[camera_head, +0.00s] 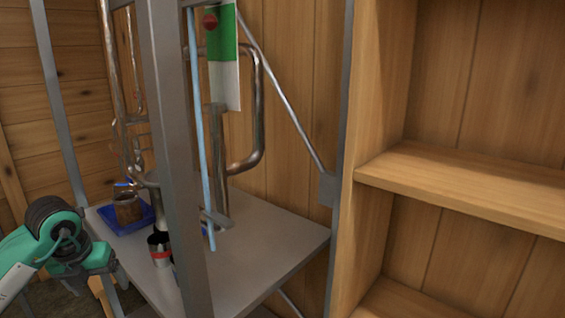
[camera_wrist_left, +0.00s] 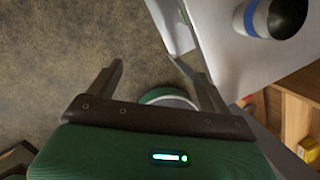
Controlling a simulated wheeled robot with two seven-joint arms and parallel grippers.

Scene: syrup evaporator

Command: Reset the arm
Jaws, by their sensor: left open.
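My left arm comes in from the left edge in the head view, with its green and black wrist beside the grey table's left edge; its fingertips cannot be made out there. In the left wrist view my left gripper (camera_wrist_left: 150,75) is open and empty. Its two dark fingers stand apart over the brown floor (camera_wrist_left: 60,50), beside the pale table (camera_wrist_left: 225,50). My right gripper is in neither view.
A grey metal table (camera_head: 265,240) bears a blue tray (camera_head: 107,219) with a brown cup (camera_head: 128,208) and a dark cup with a red band (camera_head: 160,250). A grey post (camera_head: 165,120) rises in front. Wooden shelves (camera_head: 470,190) stand at right. A dark, blue-banded container (camera_wrist_left: 272,15) shows in the wrist view.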

